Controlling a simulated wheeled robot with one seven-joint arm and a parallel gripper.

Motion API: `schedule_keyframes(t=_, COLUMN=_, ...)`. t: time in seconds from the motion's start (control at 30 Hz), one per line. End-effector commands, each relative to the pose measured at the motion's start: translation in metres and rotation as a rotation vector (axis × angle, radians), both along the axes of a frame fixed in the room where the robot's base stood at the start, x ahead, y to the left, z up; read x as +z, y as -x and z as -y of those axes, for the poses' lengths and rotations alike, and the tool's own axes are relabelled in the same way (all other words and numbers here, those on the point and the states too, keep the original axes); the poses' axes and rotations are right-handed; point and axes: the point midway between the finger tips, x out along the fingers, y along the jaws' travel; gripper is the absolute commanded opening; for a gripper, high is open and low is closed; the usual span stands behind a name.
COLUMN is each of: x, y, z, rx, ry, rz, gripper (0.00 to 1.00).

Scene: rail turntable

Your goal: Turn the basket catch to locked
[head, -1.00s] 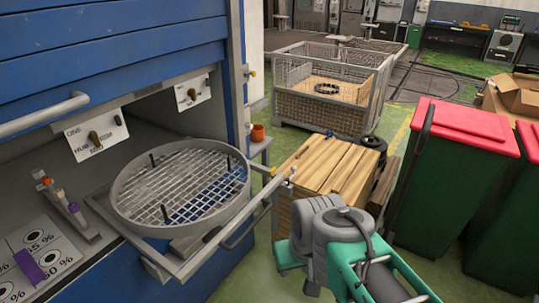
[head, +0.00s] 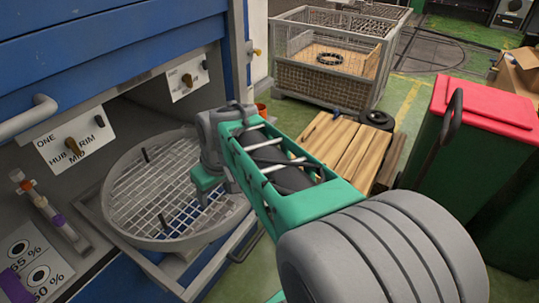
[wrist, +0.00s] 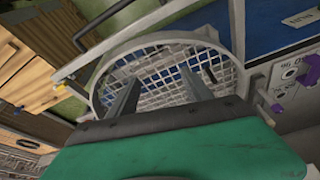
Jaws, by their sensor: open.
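The round grey mesh basket (head: 125,205) sits on a pulled-out tray (head: 215,262) at the blue cabinet, with black posts standing up from its mesh. My gripper (head: 203,198) is over the basket's right half. In the wrist view, the two grey fingers of my gripper (wrist: 158,75) are apart and empty, pointing over the mesh of the basket (wrist: 95,100). I cannot pick out the basket catch with certainty; my arm covers the tray's far right corner in the head view. Whether the catch is locked cannot be told.
Two dial panels (head: 92,122) (head: 198,82) are on the cabinet above the basket. Capped vials (head: 45,205) and percentage cards (head: 12,240) lie at left. Wooden planks (head: 345,150), a wire crate (head: 283,85) and a red-lidded green bin (head: 455,175) stand to the right.

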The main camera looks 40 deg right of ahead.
Motion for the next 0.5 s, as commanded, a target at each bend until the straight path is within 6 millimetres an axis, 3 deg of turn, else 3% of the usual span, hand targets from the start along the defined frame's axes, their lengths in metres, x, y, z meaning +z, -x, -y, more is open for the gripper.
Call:
schedule_keyframes(t=0.03, x=0.006, y=-0.026, z=0.041, rx=0.013, ry=-0.010, rz=-0.011, gripper=0.58)
schedule_keyframes(t=0.13, x=-0.001, y=-0.065, z=0.127, rx=0.091, ry=-0.025, rz=0.008, gripper=0.58)
schedule_keyframes(t=0.2, x=-0.016, y=-0.075, z=0.188, rx=0.139, ry=-0.033, rz=0.031, gripper=0.58)
schedule_keyframes(t=0.3, x=-0.037, y=-0.071, z=0.258, rx=0.192, ry=-0.034, rz=0.069, gripper=0.58)
schedule_keyframes(t=0.4, x=-0.053, y=-0.063, z=0.298, rx=0.225, ry=-0.029, rz=0.097, gripper=0.58)
schedule_keyframes(t=0.5, x=-0.063, y=-0.060, z=0.311, rx=0.240, ry=-0.027, rz=0.107, gripper=0.58)
